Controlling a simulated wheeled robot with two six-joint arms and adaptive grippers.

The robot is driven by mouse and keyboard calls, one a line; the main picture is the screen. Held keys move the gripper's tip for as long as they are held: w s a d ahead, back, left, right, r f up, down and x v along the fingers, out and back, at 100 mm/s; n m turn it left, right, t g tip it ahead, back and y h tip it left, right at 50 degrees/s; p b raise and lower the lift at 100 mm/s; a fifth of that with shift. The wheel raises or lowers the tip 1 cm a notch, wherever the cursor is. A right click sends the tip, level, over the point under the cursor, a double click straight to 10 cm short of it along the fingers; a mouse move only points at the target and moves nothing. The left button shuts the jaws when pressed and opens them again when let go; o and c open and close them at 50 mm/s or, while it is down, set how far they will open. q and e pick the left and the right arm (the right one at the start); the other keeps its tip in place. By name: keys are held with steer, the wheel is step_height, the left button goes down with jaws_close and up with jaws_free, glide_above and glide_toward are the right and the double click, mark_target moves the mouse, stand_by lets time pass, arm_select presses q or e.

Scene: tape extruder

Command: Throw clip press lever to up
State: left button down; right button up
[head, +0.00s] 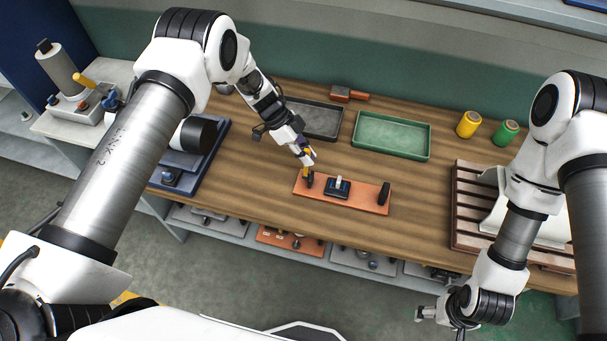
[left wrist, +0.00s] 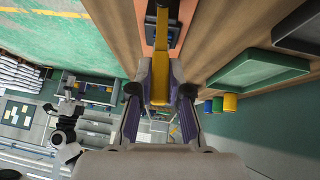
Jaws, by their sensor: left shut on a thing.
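The clip press has an orange base plate (head: 346,201) lying on the wooden bench, with a dark blue block (head: 337,189) in its middle and a black upright part (head: 384,194) at its right end. A yellow lever (left wrist: 160,50) runs lengthwise in the left wrist view; in the head view it is mostly hidden by the gripper. My left gripper (head: 307,158) is at the left end of the plate and shut on the lever, with one finger on each side. I cannot judge the lever's exact angle. My right gripper (head: 426,313) is low on the right, away from the press; its jaws are unclear.
A green tray (head: 392,154) and a dark grey tray (head: 315,135) lie behind the press. Yellow (head: 468,124) and green (head: 506,132) spools stand at the back right. A brown slatted rack (head: 470,205) is on the right.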

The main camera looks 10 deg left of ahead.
arm_select(q)
steer(key=shift+w+f+g+b, duration=0.2)
steer(key=shift+w+g+b, duration=0.35)
steer(key=shift+b, duration=0.85)
steer(key=shift+r, duration=0.1)
steer(key=shift+w+f+n+g+b, duration=0.3)
steer(key=shift+w+n+g+b, duration=0.35)
steer(key=shift+b, duration=2.45)
steer(key=c, duration=1)
jaws_free()
steer(key=shift+c, duration=0.2)
steer(key=shift+r, duration=0.1)
